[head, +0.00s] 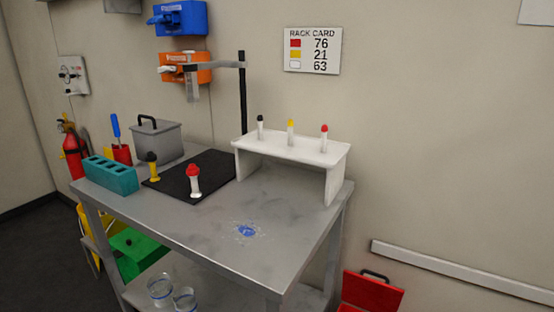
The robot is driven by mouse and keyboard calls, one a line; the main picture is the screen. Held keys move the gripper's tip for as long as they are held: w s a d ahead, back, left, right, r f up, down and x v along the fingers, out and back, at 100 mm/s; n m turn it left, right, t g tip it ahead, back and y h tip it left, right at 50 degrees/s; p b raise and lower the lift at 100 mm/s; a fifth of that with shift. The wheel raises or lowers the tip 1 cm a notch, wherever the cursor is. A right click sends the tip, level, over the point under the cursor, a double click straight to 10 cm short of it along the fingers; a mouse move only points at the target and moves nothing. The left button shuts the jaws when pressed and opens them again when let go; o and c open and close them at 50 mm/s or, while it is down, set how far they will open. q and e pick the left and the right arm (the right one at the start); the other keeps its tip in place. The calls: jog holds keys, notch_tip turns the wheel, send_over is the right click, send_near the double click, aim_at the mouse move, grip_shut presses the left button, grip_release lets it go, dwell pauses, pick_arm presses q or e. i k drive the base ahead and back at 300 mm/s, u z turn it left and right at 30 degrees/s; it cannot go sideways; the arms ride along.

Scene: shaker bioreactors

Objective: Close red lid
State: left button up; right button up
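A red box lid (371,293) shows at the bottom right of the head view, low beside the metal table. It looks like a tilted, raised panel, and a black handle (375,275) shows at its top edge. The box under it is cut off by the bottom of the picture, so I cannot tell fully how the lid sits on it. Neither of my grippers is in view.
The metal table (290,225) carries a white stand (290,148) with small capped vials, a black mat (215,167) with two larger vials, a teal rack (110,176) and a grey box (157,142). A green box (138,250) is under the table.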

aim_at(372, 295)
jog(key=z, duration=0.6)
jog(key=k, duration=1.25)
jog(key=u, duration=0.65)
jog(key=i, duration=0.3)
jog(key=z, duration=0.05)
